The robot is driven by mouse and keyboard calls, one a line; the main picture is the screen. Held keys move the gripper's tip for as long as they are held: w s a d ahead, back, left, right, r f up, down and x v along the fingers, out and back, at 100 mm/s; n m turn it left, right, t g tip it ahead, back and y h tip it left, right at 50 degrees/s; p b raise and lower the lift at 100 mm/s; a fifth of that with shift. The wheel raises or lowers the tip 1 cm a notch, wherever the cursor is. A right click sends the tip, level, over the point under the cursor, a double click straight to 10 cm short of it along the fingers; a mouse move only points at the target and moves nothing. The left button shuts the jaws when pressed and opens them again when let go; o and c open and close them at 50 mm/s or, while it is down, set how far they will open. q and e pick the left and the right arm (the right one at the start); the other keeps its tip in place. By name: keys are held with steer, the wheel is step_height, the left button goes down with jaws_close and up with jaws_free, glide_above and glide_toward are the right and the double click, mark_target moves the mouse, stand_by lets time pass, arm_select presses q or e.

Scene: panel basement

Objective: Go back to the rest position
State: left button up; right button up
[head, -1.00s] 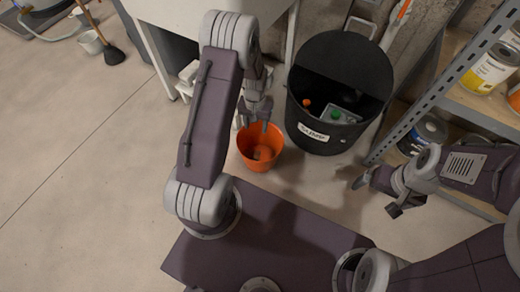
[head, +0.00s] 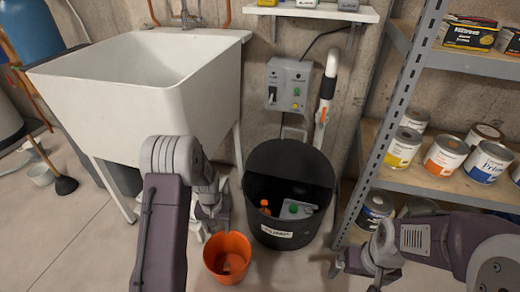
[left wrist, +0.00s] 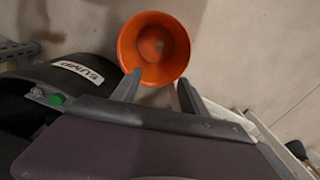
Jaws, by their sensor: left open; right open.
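My left gripper (head: 217,222) is above and just behind the orange bucket (head: 228,262) on the floor. In the left wrist view its two fingers (left wrist: 158,92) are spread apart with nothing between them, and the bucket (left wrist: 153,20) shows beyond the tips with something small and brownish inside. My right gripper (head: 353,276) is open and empty at the lower right, in front of the shelf.
A black sump tub (head: 289,228) stands beside the bucket, with a green-topped grey device (head: 296,209) inside. A white sink (head: 140,85) is at left. A metal shelf (head: 440,180) with paint cans is at right. A control box (head: 288,85) hangs on the wall.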

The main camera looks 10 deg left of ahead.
arm_select(q)
steer(key=d+r+m+t+p, duration=0.1)
steer(key=d+r+p, duration=0.2)
steer(key=r, duration=0.6)
steer(key=d+r+m+t+p, duration=0.1)
steer(key=d+r+p, duration=0.15)
steer(key=r, duration=0.55)
steer(key=s+d+r+p, duration=0.2)
steer(key=s+r+p, duration=0.2)
steer(key=s, duration=1)
step_height(320, 180, up, 36)
steer(key=w+p, duration=0.1)
steer(key=p, duration=3.5)
steer(key=shift+r+g, duration=0.2)
steer(key=shift+g, duration=0.2)
steer(key=shift+f, duration=0.1)
